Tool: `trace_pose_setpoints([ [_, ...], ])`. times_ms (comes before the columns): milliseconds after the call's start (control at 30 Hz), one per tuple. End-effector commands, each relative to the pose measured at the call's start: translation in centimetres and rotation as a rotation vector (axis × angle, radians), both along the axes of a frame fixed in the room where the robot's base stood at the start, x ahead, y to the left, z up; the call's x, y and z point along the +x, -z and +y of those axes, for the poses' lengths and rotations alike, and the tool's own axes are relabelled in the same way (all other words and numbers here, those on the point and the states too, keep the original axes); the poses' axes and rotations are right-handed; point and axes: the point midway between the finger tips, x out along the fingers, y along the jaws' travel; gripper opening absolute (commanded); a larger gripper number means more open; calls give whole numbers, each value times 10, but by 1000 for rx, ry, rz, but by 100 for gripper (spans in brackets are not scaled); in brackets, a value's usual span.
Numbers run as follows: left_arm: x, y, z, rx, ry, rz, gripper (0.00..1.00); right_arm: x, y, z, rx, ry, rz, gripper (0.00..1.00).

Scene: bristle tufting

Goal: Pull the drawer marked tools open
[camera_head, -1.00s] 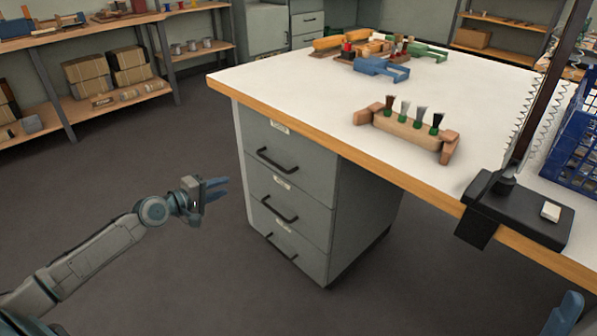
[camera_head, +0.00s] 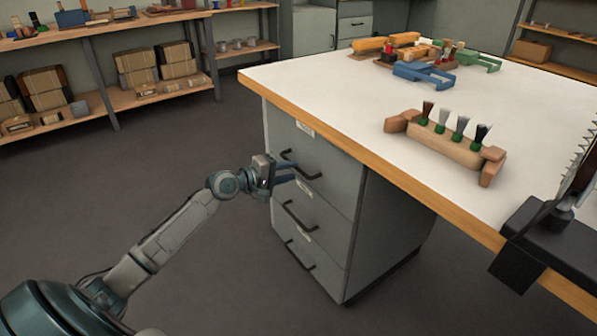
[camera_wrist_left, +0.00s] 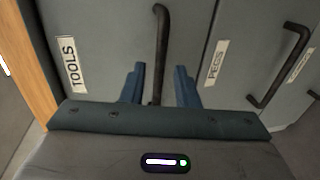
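The drawer marked tools (camera_head: 335,168) is the top drawer of the grey cabinet under the workbench, and it looks closed. Its TOOLS label (camera_wrist_left: 72,63) reads clearly in the left wrist view. Its dark bar handle (camera_head: 303,168) also shows in the left wrist view (camera_wrist_left: 161,45). My left gripper (camera_head: 291,173) is at the front of this drawer, by the handle. In the left wrist view its blue fingers (camera_wrist_left: 160,86) are apart, with the lower end of the handle between them; contact cannot be told. My right gripper is not in view.
Below is the drawer marked PEGS (camera_wrist_left: 216,62), with a third drawer (camera_head: 310,268) under it. The bench top (camera_head: 330,85) overhangs the drawers and holds a brush rack (camera_head: 448,143). A black clamp base (camera_head: 565,235) sits at the right edge. The floor (camera_head: 190,140) left of the cabinet is clear.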

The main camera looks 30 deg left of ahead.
Motion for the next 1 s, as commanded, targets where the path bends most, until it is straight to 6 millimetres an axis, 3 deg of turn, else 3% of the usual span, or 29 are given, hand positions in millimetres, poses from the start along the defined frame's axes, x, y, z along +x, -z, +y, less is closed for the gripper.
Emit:
trace_pose_setpoints([
  [300,31,7,-13,-1,1,-1,28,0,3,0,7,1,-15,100],
  [633,34,8,-15,1,0,1,28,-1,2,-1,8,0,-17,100],
  [667,34,8,-15,1,0,1,26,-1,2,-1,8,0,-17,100],
  [800,34,8,-14,1,1,1,0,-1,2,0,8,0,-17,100],
  [1000,34,8,-15,1,1,1,0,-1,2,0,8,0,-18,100],
])
